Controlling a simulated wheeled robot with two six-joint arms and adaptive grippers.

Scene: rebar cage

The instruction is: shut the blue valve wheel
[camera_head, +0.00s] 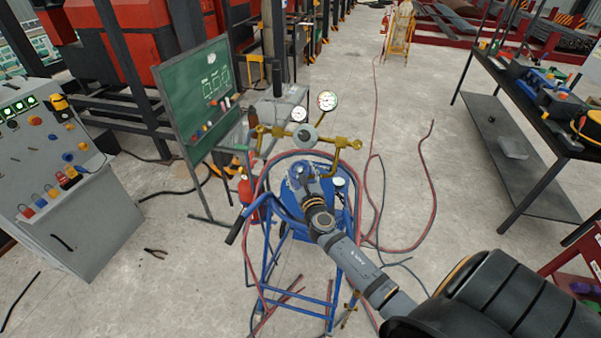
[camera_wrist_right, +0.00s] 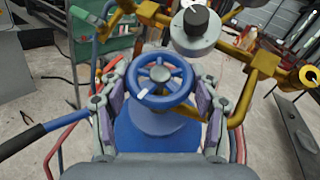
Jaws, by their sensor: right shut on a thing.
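The blue valve wheel (camera_wrist_right: 160,76) is a round spoked handwheel on a blue body, in the middle of the right wrist view. A small white mark shows on its near rim. In the head view, the wheel (camera_head: 298,170) is a small blue shape at the top of a blue cart, partly hidden by my gripper. My right gripper (camera_wrist_right: 160,96) has one finger on each side of the wheel and is shut on it. In the head view, my right gripper (camera_head: 305,180) reaches in from the lower right. My left gripper is not in view.
Brass pipes (camera_head: 308,138) and pressure gauges (camera_head: 327,100) stand just beyond the wheel. The blue cart (camera_head: 270,265) carries red hoses that trail on the floor. A control cabinet (camera_head: 60,215) stands left, a green board (camera_head: 200,90) behind, and a metal table (camera_head: 540,130) right.

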